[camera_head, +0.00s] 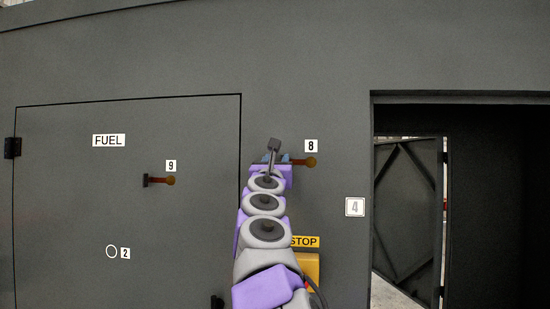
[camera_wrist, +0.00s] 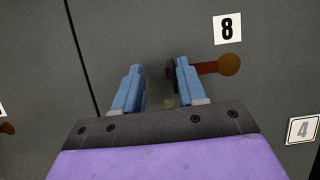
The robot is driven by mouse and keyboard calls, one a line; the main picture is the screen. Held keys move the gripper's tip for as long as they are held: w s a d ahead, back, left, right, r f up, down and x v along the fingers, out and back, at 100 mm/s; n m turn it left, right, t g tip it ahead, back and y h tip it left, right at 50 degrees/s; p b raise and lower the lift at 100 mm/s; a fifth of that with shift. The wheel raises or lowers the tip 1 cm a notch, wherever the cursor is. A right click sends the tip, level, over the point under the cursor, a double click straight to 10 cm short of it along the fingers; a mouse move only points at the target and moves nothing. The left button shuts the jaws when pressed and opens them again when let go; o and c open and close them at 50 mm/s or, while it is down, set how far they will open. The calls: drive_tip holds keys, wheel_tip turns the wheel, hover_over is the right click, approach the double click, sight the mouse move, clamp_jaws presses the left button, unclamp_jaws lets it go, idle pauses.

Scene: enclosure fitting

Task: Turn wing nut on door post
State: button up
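My gripper (camera_wrist: 159,82) is open, its two blue fingers spread toward the grey wall right of the fuel door seam. In the head view my gripper (camera_head: 275,158) is at the post beside label 8, mostly behind my own arm. An orange-brown handle with a round end (camera_wrist: 229,65) sticks out to the right under label 8, its dark mount beside my right finger. It also shows in the head view (camera_head: 310,162). A small dim tan shape (camera_wrist: 168,101) lies low between the fingers; I cannot tell whether it is the wing nut. No wing nut is clearly visible.
The closed fuel door (camera_head: 70,200) carries a similar handle (camera_head: 163,181) by label 9 and a ring (camera_head: 111,251) by label 2. An open doorway (camera_head: 490,200) is at right.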

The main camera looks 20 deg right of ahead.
drive_tip(key=d, duration=0.2)
drive_tip(key=w, duration=0.1)
drive_tip(key=shift+d+f, duration=0.25)
drive_tip(key=shift+d, duration=0.15)
drive_tip(key=shift+a+r, duration=0.1)
drive_tip(key=shift+a, duration=0.4)
drive_tip(key=c, duration=0.3)
drive_tip(key=shift+s, duration=0.2)
drive_tip(key=c, duration=0.3)
drive_tip(key=shift+d, duration=0.15)
clamp_jaws()
